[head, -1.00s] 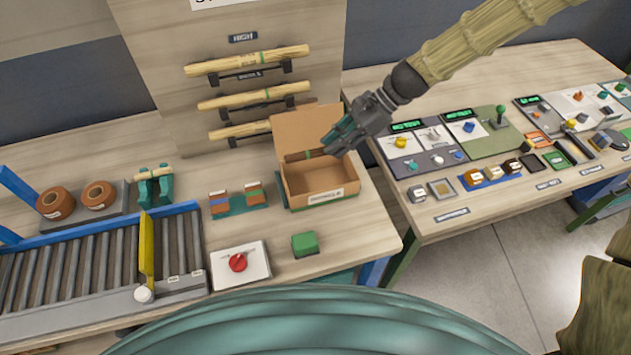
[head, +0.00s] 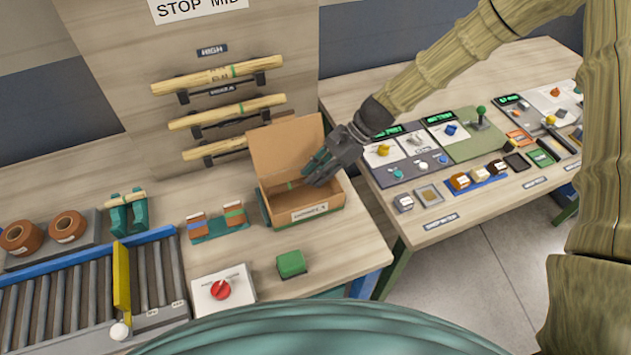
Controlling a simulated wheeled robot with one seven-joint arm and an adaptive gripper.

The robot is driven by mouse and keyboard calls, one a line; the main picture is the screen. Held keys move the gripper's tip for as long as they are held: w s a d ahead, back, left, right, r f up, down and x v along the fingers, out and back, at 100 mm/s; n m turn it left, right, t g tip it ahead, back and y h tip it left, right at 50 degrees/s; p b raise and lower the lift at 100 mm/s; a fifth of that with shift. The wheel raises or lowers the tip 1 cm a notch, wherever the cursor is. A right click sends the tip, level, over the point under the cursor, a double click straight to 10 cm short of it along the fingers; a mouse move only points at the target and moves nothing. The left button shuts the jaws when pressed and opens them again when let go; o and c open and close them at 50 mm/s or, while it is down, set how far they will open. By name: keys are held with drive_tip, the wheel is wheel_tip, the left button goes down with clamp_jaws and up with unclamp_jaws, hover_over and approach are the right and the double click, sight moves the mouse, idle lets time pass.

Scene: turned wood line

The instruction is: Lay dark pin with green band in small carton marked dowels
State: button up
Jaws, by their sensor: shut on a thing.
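The small open carton (head: 331,204) stands near the right end of the left table, its lid (head: 287,146) raised at the back and a label on its front. My gripper (head: 312,174) reaches in from the right, with its fingers at the carton's opening. It is shut on the dark pin with the green band (head: 290,185), which lies roughly level within the carton's opening. Part of the pin is hidden by my fingers. I cannot tell whether the pin touches the carton's floor.
Light rods (head: 225,112) rest on a wall rack behind. A green block (head: 291,263) and a red-knob panel (head: 222,290) lie in front of the carton. A small teal stand with banded pieces (head: 217,222) is to its left. Control panels (head: 439,140) fill the right table.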

drive_tip(key=shift+f+p, duration=0.8)
drive_tip(key=shift+f, duration=1.4)
drive_tip(key=shift+f+b, duration=0.3)
drive_tip(key=shift+f, duration=0.3)
drive_tip(key=o, duration=0.8)
drive_tip(key=shift+o, duration=0.2)
drive_tip(key=shift+r+p, duration=0.35)
drive_tip(key=shift+r, duration=0.25)
drive_tip(key=b+v, duration=0.3)
drive_tip(key=v, duration=0.9)
drive_tip(key=shift+b, duration=0.4)
